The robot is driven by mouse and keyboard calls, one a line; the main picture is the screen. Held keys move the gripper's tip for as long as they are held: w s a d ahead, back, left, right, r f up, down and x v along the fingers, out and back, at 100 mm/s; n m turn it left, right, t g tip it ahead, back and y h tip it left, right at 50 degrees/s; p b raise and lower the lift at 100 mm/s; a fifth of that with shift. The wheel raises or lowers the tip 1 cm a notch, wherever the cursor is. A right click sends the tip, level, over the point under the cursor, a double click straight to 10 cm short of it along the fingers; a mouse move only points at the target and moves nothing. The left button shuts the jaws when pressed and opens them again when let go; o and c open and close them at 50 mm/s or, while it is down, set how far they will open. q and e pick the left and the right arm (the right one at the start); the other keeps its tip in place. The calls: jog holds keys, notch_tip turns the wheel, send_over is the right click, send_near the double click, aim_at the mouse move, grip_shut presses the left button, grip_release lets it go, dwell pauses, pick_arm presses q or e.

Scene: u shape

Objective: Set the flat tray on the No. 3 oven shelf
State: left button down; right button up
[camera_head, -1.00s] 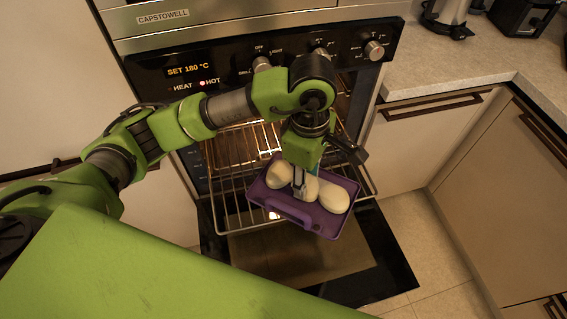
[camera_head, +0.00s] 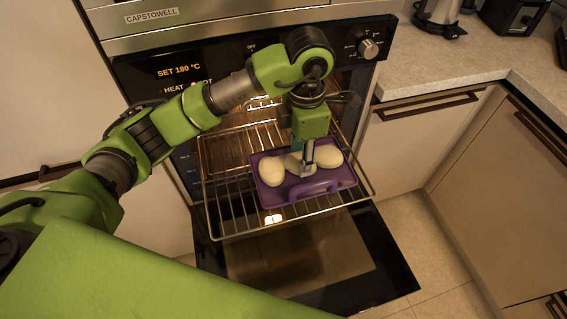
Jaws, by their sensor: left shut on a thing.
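The flat tray (camera_head: 268,195) is purple, with a raised handle on its front edge and three pale dough-like lumps (camera_head: 271,171) on it. It is over the right part of the pulled-out wire oven shelf (camera_head: 230,216) and looks roughly level. I cannot tell whether it touches the wires. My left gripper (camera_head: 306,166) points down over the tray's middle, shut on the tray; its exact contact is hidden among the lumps. My right gripper is not in view.
The oven door (camera_head: 300,262) hangs open below the shelf. The control panel (camera_head: 215,66) reads 180 °C and HOT. The shelf's left part is bare. A counter (camera_head: 450,70) and cabinets stand at the right.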

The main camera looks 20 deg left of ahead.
aim_at(289, 158)
pick_arm(q)
jog(key=a+f, duration=0.1)
jog(key=w+a+f, duration=0.1)
jog(key=a+f, duration=0.1)
jog(key=f, duration=0.1)
jog(key=shift+w+a, duration=0.15)
jog(key=shift+w, duration=0.1)
jog(key=shift+w+a+f+p, duration=0.35)
jog(key=shift+a+f, duration=0.1)
jog(key=shift+f, duration=0.25)
jog(key=f, duration=0.1)
jog(key=f+p, duration=0.1)
jog(key=f, duration=0.1)
jog(key=shift+a+f, duration=0.2)
jog(key=shift+f, duration=0.1)
jog(key=shift+f, duration=0.1)
jog(key=c, duration=1.4)
grip_release()
